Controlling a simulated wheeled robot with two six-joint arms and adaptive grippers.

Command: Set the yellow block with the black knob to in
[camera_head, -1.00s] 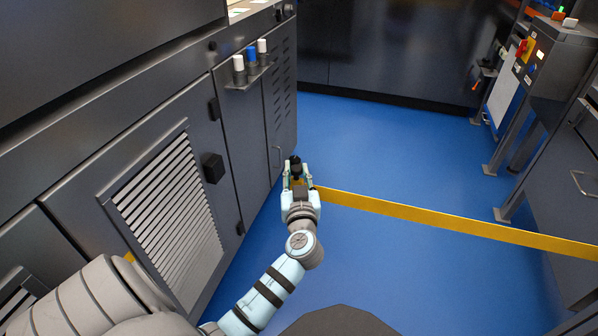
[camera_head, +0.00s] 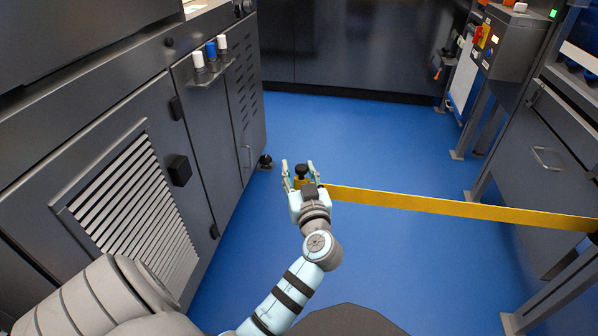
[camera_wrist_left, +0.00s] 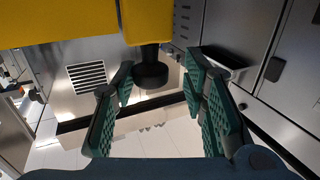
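The yellow block (camera_head: 302,182) with its black knob (camera_head: 301,170) sits at the left end of a yellow belt (camera_head: 450,206) in the head view. My left gripper (camera_head: 299,166) is there, one finger on each side of the knob. In the left wrist view the block (camera_wrist_left: 147,22) hangs at the top with the knob (camera_wrist_left: 150,70) below it. The open green-padded fingers (camera_wrist_left: 157,68) flank the knob, with a visible gap at least on the right. My right gripper is in neither view.
A black fitting (camera_head: 265,161) is low by the grey cabinet (camera_head: 215,130), left of the block and apart from it. The belt runs right to a dark machine (camera_head: 545,165). Blue floor (camera_head: 350,130) is clear behind the gripper.

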